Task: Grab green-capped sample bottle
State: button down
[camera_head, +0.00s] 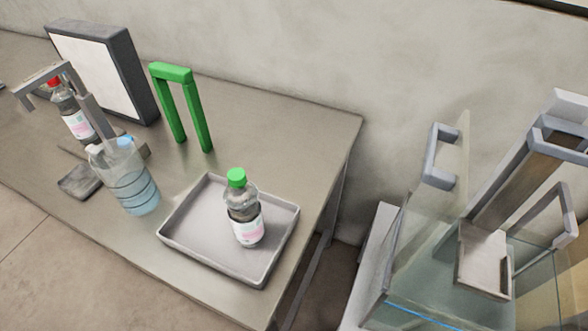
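The green-capped sample bottle (243,207) stands upright in a shallow light-grey tray (186,237) near the right end of the table. It is clear with dark contents and a white and pink label. Nothing touches its cap or sides. My gripper is not in view.
A green arch (171,73) stands behind the tray. A clear jug of bluish liquid (131,181) is left of the tray. Farther left are a red-capped bottle (73,122), a grey stand (91,106) and a white-faced panel (94,66). A glass-walled unit (424,217) stands right, beyond the table edge.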

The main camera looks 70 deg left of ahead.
aim_at(244, 211)
jog(key=u, duration=0.8)
jog(key=k, duration=1.2)
jog(key=u, duration=1.45)
jog(key=i, duration=0.45)
jog(key=z, duration=0.05)
